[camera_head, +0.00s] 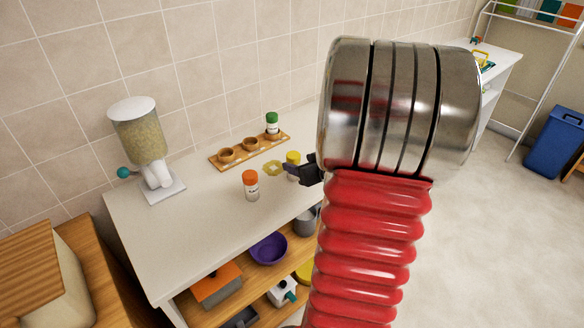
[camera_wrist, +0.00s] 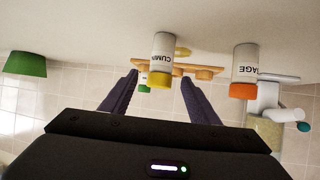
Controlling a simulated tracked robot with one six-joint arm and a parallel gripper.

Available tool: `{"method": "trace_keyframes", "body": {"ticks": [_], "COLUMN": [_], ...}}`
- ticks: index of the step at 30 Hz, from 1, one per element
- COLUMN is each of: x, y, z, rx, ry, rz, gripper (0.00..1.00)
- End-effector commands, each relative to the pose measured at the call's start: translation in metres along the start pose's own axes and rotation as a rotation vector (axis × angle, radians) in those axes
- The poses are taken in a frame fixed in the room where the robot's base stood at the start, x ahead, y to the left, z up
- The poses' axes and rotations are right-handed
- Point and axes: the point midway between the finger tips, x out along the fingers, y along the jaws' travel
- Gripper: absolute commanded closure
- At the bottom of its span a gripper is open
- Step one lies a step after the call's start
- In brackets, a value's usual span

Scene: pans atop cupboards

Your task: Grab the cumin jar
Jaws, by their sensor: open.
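The cumin jar (camera_wrist: 161,50) is white with a yellow lid and stands on the white counter. The wrist view is upside down, and the "CUMIN" label shows there. In the head view the jar's yellow lid (camera_head: 293,157) shows just beside my dark gripper (camera_head: 298,171), which partly hides the jar's body. My gripper (camera_wrist: 160,78) is open, its two purple-grey fingers on either side of the jar in the wrist view. The jar is lined up with the gap. I cannot tell whether it stands between the fingertips or just beyond them.
An orange-lidded jar (camera_head: 251,185) labelled "AGE" in part stands close by. A yellow ring (camera_head: 272,168) lies on the counter. Behind are a wooden rack (camera_head: 234,158) with a green-lidded jar (camera_head: 272,123) and a dispenser (camera_head: 142,135). The counter's front left is clear.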

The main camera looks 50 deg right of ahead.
Motion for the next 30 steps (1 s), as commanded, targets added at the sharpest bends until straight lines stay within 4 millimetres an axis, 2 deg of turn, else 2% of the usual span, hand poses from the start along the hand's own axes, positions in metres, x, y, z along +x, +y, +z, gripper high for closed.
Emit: {"method": "trace_keyframes", "body": {"ticks": [13,24,30], "x": [0.005,0.044,0.053], "y": [0.0,0.0,0.0], "z": [0.0,0.0,-0.001], "rx": [0.0,0.001,0.0], "ry": [0.0,-0.002,0.0], "rz": [0.0,0.0,0.002], "gripper": [0.45,0.45,0.45]}}
